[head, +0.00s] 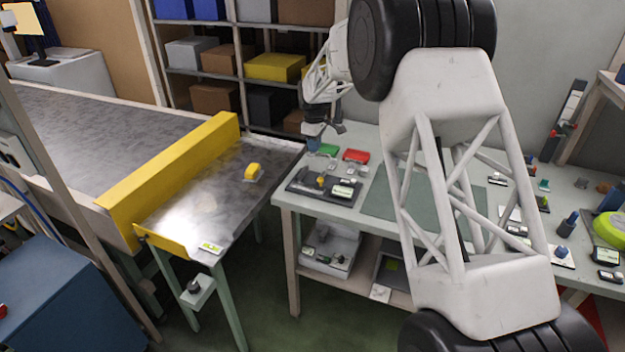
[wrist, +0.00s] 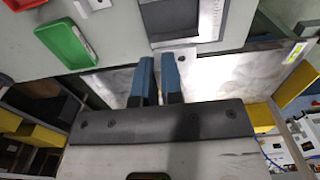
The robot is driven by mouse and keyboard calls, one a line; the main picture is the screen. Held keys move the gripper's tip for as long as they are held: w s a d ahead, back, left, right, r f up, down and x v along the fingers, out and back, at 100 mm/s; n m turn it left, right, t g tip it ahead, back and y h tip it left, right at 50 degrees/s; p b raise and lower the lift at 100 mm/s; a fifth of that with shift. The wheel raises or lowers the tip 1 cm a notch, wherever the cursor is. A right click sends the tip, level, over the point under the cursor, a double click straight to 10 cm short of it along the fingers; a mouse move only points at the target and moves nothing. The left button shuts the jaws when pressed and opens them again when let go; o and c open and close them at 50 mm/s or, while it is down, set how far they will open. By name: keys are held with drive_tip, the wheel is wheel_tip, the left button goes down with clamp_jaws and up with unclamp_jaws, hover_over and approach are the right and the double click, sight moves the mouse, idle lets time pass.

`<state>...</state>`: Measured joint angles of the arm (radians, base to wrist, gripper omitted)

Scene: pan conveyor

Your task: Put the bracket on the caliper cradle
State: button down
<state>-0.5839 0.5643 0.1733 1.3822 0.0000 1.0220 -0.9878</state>
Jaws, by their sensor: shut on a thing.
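My gripper (head: 313,143) is over the left back corner of the workbench in the head view. In the wrist view its two blue fingers (wrist: 158,62) stand a small gap apart, shut on a pale grey piece (wrist: 174,46) at their tips. I take this piece to be the bracket; its shape is mostly hidden. A dark tray (head: 300,187) at the bench's left front holds a yellow part and a small display, and seems to be the caliper cradle. A dark grey flat thing (wrist: 184,18) beyond the fingertips may be the same tray.
Green (head: 328,150) and red (head: 356,156) bins lie at the bench back. A steel table (head: 205,195) with a yellow part (head: 253,171) stands left, beside a conveyor with a yellow guard (head: 170,175). A green mat (head: 385,200) lies right of the tray.

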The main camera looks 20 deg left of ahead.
hover_over(314, 176)
drive_tip(key=shift+f, duration=3.1)
drive_tip(key=shift+f, duration=0.1)
drive_tip(key=shift+f, duration=1.8)
drive_tip(key=shift+f, duration=0.1)
drive_tip(key=c, duration=1.3)
unclamp_jaws()
drive_tip(key=shift+o, duration=0.2)
wheel_tip(314, 176, up, 12)
drive_tip(key=shift+r, duration=0.15)
